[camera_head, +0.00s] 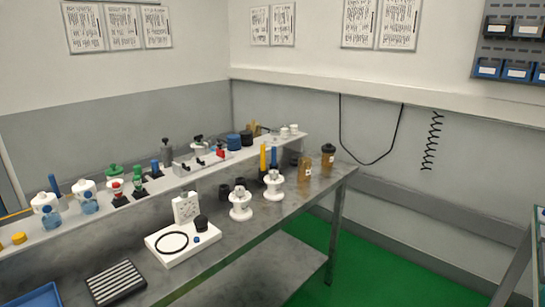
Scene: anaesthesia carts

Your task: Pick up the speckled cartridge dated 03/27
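No date can be read on anything in the head view, so I cannot tell which item is the speckled cartridge dated 03/27. Two amber-brown containers with small pale labels stand upright near the bench's right end: a nearer one (304,170) and a farther one (327,161) with a dark cap. Two white flanged parts (240,207) (273,187) stand upright left of them. Two white canisters with blue lower parts (46,208) (86,198) stand on the raised shelf at left. Any speckles are too small to tell. Neither gripper shows.
The grey bench (225,258) carries a white base with a black ring (172,242), a ribbed dark block (116,283) and a blue tray (38,297). The raised shelf (60,237) holds several small fittings. Green floor (375,270) is open to the right.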

